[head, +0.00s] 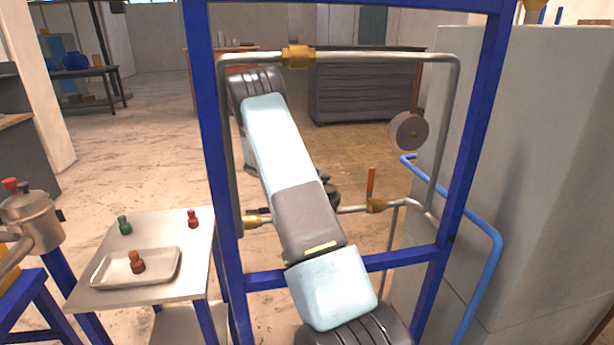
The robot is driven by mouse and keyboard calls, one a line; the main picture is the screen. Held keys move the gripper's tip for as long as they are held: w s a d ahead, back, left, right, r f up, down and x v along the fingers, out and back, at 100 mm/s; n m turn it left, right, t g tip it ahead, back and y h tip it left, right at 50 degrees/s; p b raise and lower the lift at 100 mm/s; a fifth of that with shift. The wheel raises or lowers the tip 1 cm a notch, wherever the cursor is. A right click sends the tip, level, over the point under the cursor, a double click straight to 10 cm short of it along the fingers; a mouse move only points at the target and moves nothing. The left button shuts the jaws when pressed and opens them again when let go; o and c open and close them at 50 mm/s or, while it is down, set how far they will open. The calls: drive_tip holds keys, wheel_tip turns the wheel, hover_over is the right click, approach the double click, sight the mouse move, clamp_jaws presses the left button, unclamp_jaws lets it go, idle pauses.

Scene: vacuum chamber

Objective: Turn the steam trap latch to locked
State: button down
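A blue frame (205,130) carries a loop of grey pipe with brass fittings. An upright orange lever (371,182) stands on a brass fitting (376,206) on the lower pipe, just right of my arm. I cannot tell for sure whether this lever is the steam trap latch. My arm crosses the frame's opening and hides the middle of the lower pipe. A dark rounded part shows behind the arm, left of the lever; I cannot tell what it is. My gripper's fingers do not show; my arm hides that area.
A round gauge (408,131) sits by the right pipe. A side table (90,290) at left holds a tray (172,268) and small red and green pieces. A large grey cabinet (540,160) and a blue pipe (490,265) close off the right. Open floor lies behind the frame.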

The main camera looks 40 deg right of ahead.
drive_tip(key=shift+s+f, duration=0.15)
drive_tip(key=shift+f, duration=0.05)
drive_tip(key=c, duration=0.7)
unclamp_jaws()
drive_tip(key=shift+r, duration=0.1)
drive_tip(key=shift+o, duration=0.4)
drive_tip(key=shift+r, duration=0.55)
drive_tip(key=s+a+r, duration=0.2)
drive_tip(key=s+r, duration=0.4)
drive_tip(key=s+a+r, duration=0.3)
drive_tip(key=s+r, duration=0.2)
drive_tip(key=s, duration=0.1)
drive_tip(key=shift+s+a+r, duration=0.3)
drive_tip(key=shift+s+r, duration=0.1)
